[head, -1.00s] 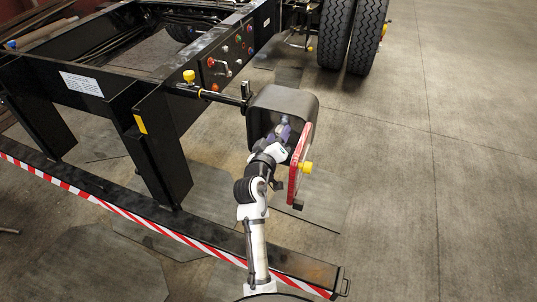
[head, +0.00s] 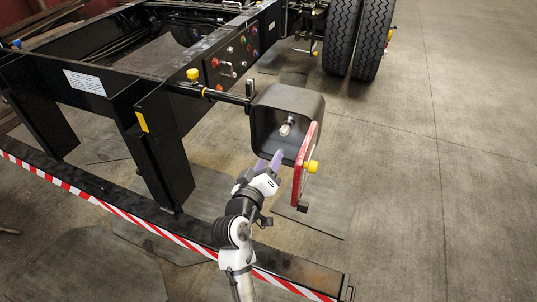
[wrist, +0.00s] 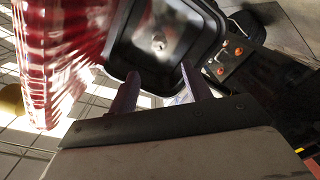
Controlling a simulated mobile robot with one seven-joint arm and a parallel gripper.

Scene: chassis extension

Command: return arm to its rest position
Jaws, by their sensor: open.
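My gripper (head: 270,161) is in front of and below the mouth of an open black lamp housing (head: 261,125) in the head view. Its two purple fingers stand apart with nothing between them. In the wrist view my gripper (wrist: 160,88) also shows open and empty, with the housing (wrist: 190,18) beyond the fingertips. A small bulb (head: 286,128) sits inside the housing; it also shows in the wrist view (wrist: 158,43). My arm reaches up from the bottom of the head view.
A red lens cover (head: 299,170) with a yellow knob stands open at the housing's right side, close to my gripper. A black chassis beam (head: 120,85) and a red-and-white striped bumper (head: 150,228) lie left and below. The floor at right is clear.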

